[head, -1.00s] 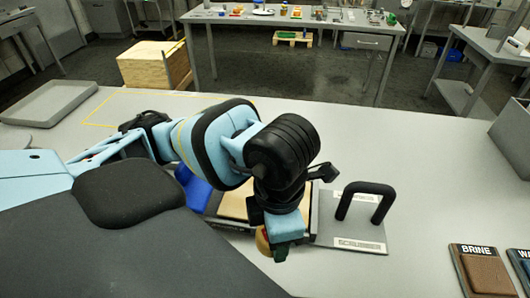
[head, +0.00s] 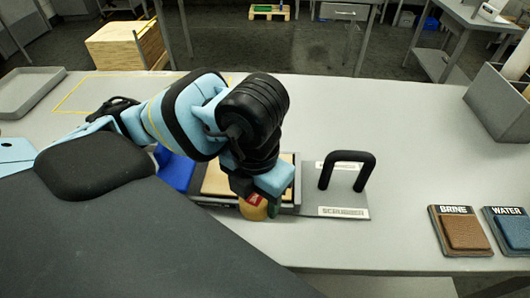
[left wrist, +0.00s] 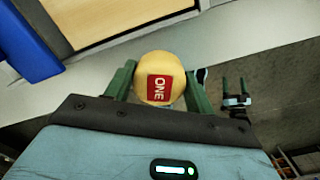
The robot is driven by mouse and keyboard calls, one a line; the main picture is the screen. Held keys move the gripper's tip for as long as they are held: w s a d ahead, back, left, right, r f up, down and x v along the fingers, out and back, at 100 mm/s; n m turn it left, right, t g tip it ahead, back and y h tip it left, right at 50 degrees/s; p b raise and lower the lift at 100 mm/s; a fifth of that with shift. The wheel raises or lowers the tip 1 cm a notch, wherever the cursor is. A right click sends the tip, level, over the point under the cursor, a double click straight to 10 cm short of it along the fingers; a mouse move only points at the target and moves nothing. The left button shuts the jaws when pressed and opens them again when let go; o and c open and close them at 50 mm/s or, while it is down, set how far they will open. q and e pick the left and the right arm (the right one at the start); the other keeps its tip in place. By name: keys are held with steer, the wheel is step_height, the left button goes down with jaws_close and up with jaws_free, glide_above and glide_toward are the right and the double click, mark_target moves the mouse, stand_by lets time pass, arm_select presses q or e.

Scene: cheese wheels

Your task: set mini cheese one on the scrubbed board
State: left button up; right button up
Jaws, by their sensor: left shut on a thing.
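Mini cheese one (left wrist: 160,78) is a small yellow round with a red label reading ONE. My left gripper (head: 258,207) is shut on it; its green fingers grip both sides in the left wrist view. In the head view the cheese (head: 252,210) shows partly below the gripper, near the table's front edge. A pale wooden board (head: 217,181) in a grey frame lies just behind and left of it, partly hidden by my arm. The board also shows at the top of the left wrist view (left wrist: 100,18). A small dark two-pronged part, probably my right gripper (left wrist: 236,92), shows there at right.
A grey plate with a black handle (head: 347,160) and a label starting SCRUBBE adjoins the board's right side. A blue object (head: 175,170) is at its left. BRINE (head: 462,232) and WATER (head: 513,230) pads lie far right. Clear table lies behind the handle.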

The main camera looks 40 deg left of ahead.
arm_select(q)
steer(key=w+a, duration=0.1)
steer(key=w, duration=0.2)
steer(key=w+a, duration=0.1)
steer(key=w, duration=0.2)
steer(key=w+a+f, duration=0.1)
steer(key=w+a, duration=0.1)
steer(key=w, duration=0.1)
steer(key=shift+w+a, duration=0.1)
steer(key=shift+w, duration=0.2)
steer(key=shift+w+a+f, duration=0.1)
steer(key=shift+w+a, duration=0.25)
steer(key=shift+w, duration=0.35)
steer(key=shift+f, duration=1.7)
steer(key=shift+f, duration=0.15)
steer(key=o, duration=1)
steer(key=shift+o, duration=0.2)
